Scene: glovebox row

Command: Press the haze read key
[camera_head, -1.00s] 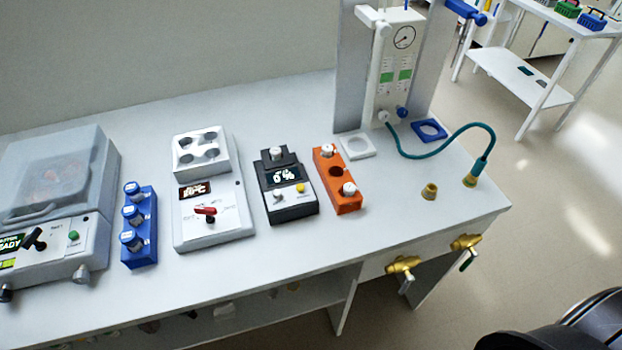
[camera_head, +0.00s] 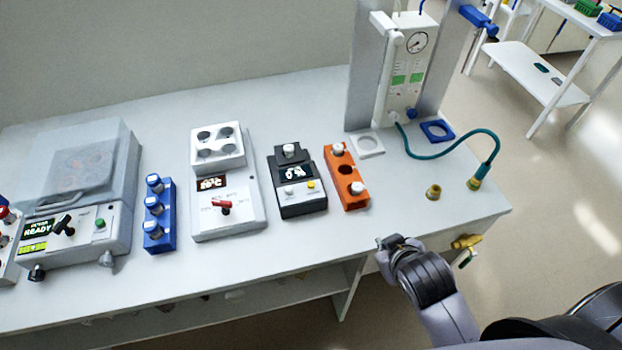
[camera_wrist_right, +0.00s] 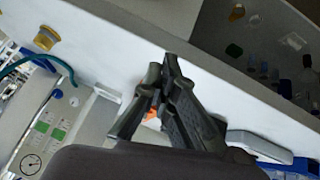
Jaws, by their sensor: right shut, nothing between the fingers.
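A small black meter (camera_head: 298,185) stands on the bench in the head view, with a white-capped vial in its top and a display that seems to read 0 %. My left gripper is out of view.
An orange vial rack (camera_head: 362,200) stands just right of the meter. A grey heater block (camera_head: 253,205) is on its left, then a blue rack (camera_head: 159,235) and a lidded centrifuge-like machine (camera_head: 117,220). The bench front before the meter is clear. A brass valve (camera_head: 466,242) projects from the front.

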